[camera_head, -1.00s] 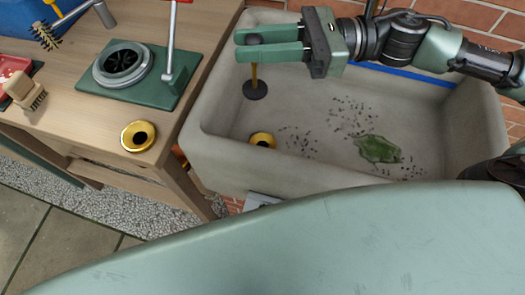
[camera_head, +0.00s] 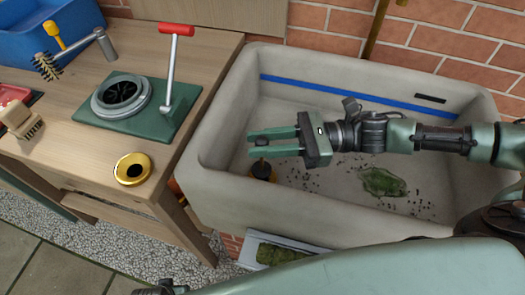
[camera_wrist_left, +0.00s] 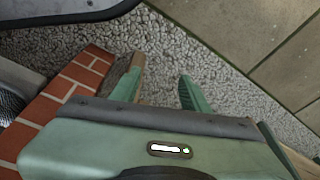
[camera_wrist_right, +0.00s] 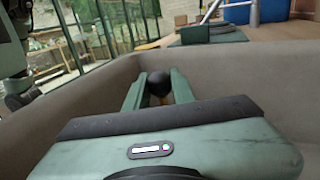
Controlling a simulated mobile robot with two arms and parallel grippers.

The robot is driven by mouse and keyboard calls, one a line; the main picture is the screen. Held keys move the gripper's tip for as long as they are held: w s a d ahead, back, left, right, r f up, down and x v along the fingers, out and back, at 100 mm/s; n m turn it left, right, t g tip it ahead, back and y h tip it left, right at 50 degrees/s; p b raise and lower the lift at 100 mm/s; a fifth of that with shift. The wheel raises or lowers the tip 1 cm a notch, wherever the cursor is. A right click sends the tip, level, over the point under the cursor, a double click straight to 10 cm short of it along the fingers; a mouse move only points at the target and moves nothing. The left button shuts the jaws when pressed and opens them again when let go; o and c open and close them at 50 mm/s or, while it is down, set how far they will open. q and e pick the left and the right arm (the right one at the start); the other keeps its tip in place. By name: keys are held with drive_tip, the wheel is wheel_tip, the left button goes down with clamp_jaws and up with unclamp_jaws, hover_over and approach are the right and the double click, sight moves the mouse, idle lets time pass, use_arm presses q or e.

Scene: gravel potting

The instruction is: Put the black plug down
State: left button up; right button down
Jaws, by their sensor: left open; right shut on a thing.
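The black plug has a black knob (camera_head: 262,139) on a thin yellow stem. My right gripper (camera_head: 262,145) is shut on the knob, low over the left part of the sink. In the right wrist view the knob (camera_wrist_right: 158,83) sits between the two fingers. My left gripper (camera_wrist_left: 158,92) is open and empty above gravel ground, in the left wrist view.
The stone sink (camera_head: 222,188) has dark grit and a green patch (camera_head: 382,182) on its floor. The wooden bench (camera_head: 85,142) at left carries a second gold ring (camera_head: 132,169), a green device with a red-handled lever (camera_head: 171,85), and brushes. A tray (camera_head: 280,252) stands below the sink's front.

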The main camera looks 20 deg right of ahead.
sight(268, 168)
wheel_tip(268, 168, down, 3)
drive_tip(key=shift+f, duration=0.15)
use_arm(q)
drive_tip(key=shift+w+r, duration=0.3)
drive_tip(key=shift+r, duration=0.45)
drive_tip(key=shift+r, duration=0.1)
use_arm(e)
drive_tip(key=shift+f+b, duration=0.1)
drive_tip(key=shift+b, duration=0.25)
drive_tip(key=c, duration=1.2)
unclamp_jaws()
use_arm(q)
drive_tip(key=shift+w+d+r, duration=0.1)
drive_tip(key=shift+w+r, duration=0.1)
drive_tip(key=shift+r, duration=0.4)
use_arm(e)
drive_tip(key=shift+s+d, duration=0.1)
drive_tip(key=shift+d, duration=0.5)
use_arm(q)
drive_tip(key=shift+w+r+b, duration=0.15)
drive_tip(key=shift+r, duration=0.35)
drive_tip(key=shift+w+r+b, duration=0.15)
drive_tip(key=shift+r, duration=0.35)
use_arm(e)
drive_tip(key=v, duration=1)
drive_tip(key=shift+d+r, duration=0.2)
drive_tip(key=shift+d, duration=0.2)
